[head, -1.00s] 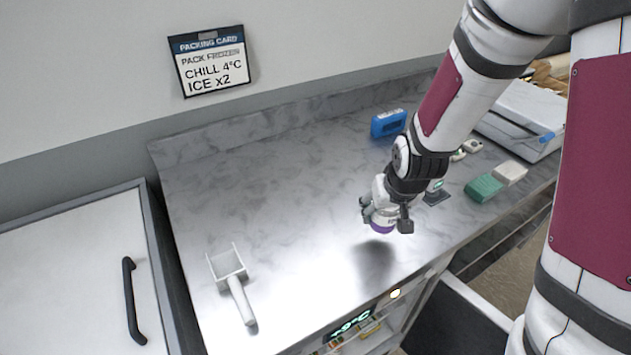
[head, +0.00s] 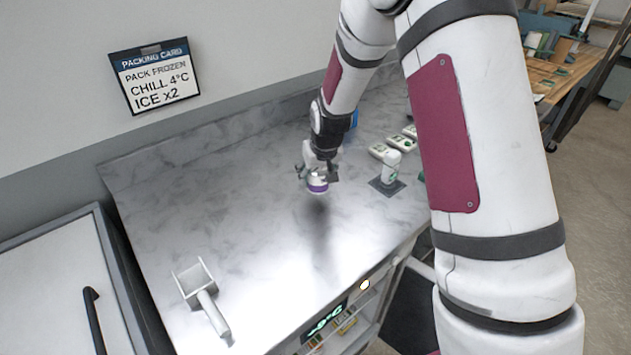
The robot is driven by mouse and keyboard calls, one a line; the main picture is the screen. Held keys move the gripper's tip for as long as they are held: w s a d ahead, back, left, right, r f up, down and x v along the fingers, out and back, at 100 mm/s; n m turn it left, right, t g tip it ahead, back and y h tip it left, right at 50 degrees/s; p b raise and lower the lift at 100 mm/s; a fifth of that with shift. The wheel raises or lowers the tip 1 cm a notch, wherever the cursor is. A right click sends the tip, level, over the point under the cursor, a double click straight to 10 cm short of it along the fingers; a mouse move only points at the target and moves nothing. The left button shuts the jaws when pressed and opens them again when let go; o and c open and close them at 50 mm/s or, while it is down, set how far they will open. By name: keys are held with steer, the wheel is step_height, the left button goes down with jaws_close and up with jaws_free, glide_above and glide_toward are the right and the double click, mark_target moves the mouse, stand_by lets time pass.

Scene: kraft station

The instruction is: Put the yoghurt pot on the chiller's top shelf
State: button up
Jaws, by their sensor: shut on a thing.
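My gripper (head: 318,177) is shut on the yoghurt pot (head: 317,188), a small white tub with a purple band. It holds the pot above the marble counter, and a shadow falls on the counter in front of it. The fingers hide the pot's upper part. The chiller (head: 372,312) is set under the counter's front edge at the bottom of the view. Its lit green display and part of its stocked shelf space show. Its top shelf is seen only steeply from above, and much of its inside is hidden.
A white scoop (head: 203,298) lies on the counter's front left. A white bottle (head: 391,165) stands on a dark pad (head: 387,187) to the right. Small white-and-green packs (head: 380,150) lie behind it. A lidded white chest (head: 45,290) stands at left. The counter's middle is clear.

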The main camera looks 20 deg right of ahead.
mark_target(316, 181)
steer(key=shift+w, duration=0.65)
steer(key=shift+d+f+p, duration=0.1)
steer(key=shift+f+p, duration=0.25)
steer(key=shift+f, duration=1.45)
steer(key=shift+f, duration=0.15)
steer(key=o, duration=1.4)
